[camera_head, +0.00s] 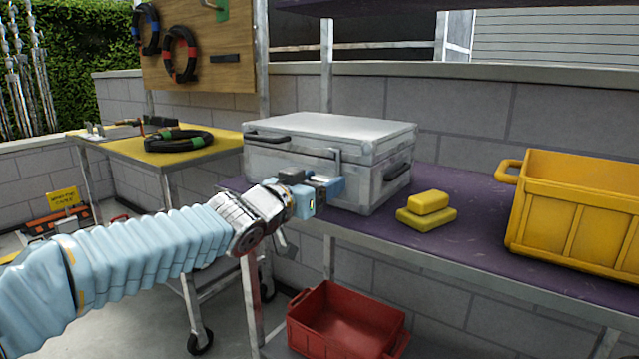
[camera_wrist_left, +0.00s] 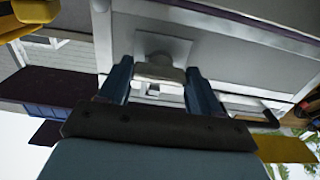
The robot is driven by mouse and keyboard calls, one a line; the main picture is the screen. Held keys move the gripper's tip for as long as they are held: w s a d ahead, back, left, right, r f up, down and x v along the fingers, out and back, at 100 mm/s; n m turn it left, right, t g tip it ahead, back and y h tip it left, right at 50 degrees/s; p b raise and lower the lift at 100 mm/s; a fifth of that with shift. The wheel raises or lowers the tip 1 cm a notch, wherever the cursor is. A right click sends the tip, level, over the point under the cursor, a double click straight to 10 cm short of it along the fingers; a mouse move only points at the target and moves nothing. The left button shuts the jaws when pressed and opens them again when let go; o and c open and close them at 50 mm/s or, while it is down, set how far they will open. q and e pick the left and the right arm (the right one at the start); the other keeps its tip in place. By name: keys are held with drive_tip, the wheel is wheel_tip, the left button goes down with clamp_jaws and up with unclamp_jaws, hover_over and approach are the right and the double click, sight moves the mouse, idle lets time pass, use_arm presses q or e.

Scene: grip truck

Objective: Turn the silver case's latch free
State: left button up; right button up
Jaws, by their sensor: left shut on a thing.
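The silver case (camera_head: 376,133) sits with its lid down on the purple-topped bench. My left gripper (camera_head: 330,186) is at the front face of the case, near its right end. In the left wrist view my left gripper (camera_wrist_left: 160,82) has its two blue fingers on either side of the latch (camera_wrist_left: 159,72), a small metal piece on the case front, and is shut on it. In the head view the gripper hides most of the latch. A dark handle (camera_head: 268,136) is on the case's front left and another is on its right side. My right gripper is not in view.
Yellow blocks (camera_head: 427,210) lie on the purple bench (camera_head: 470,234) right of the case. A yellow crate (camera_head: 575,215) stands farther right. A red bin (camera_head: 345,325) is below the bench. A yellow-topped cart (camera_head: 215,142) with coiled cable stands at left.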

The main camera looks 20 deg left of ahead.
use_arm(q)
drive_tip(key=shift+c, duration=0.3)
drive_tip(key=m+b, duration=0.1)
drive_tip(key=m, duration=0.3)
drive_tip(key=shift+f, duration=0.1)
drive_tip(key=m+b, duration=0.1)
drive_tip(key=m, duration=0.8)
drive_tip(key=shift+m+b, duration=0.4)
drive_tip(key=shift+m, duration=2)
drive_tip(key=o, duration=1.1)
drive_tip(key=shift+c, duration=0.2)
